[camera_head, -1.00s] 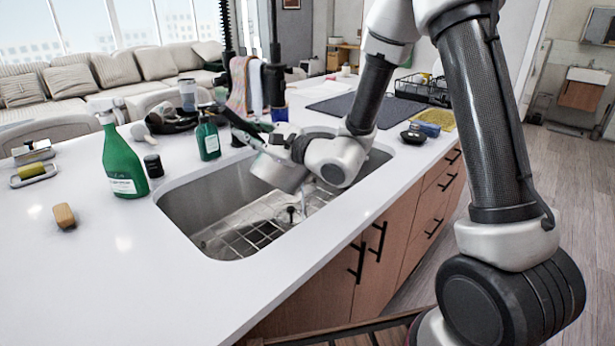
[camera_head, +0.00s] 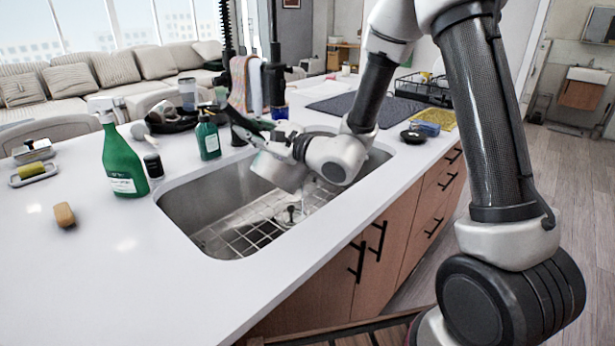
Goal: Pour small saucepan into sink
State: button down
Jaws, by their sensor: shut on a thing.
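The small saucepan (camera_head: 276,170) is a grey metal pot, held tilted over the far part of the sink. The steel sink (camera_head: 187,205) is set into the white counter and has a wire rack and a drain at its bottom. My gripper (camera_head: 285,140) is above the sink behind the saucepan, shut on it; the fingertips and the grasped part are largely hidden by my wrist and the pan. A pale streak shows below the pan near the drain; I cannot tell whether it is liquid.
A green spray bottle (camera_head: 122,158), a dark small jar (camera_head: 154,166) and a green soap bottle (camera_head: 208,136) stand left of the sink. A black faucet (camera_head: 275,90) rises behind it.

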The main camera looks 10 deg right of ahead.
jog(key=shift+d+r, duration=0.1)
jog(key=shift+w+d+r, duration=0.2)
jog(key=shift+r, duration=0.05)
jog(key=shift+m, duration=0.3)
jog(key=shift+w+d+r+m, duration=0.25)
jog(key=shift+d+r+m, duration=0.05)
jog(key=shift+d+r, duration=0.1)
jog(key=shift+w+d+r, duration=0.1)
jog(key=shift+d+r, duration=0.1)
jog(key=shift+d, duration=0.05)
jog(key=shift+w+d+r+m+t, duration=0.2)
jog(key=shift+d+r+m+t, duration=0.1)
jog(key=shift+m+t, duration=0.1)
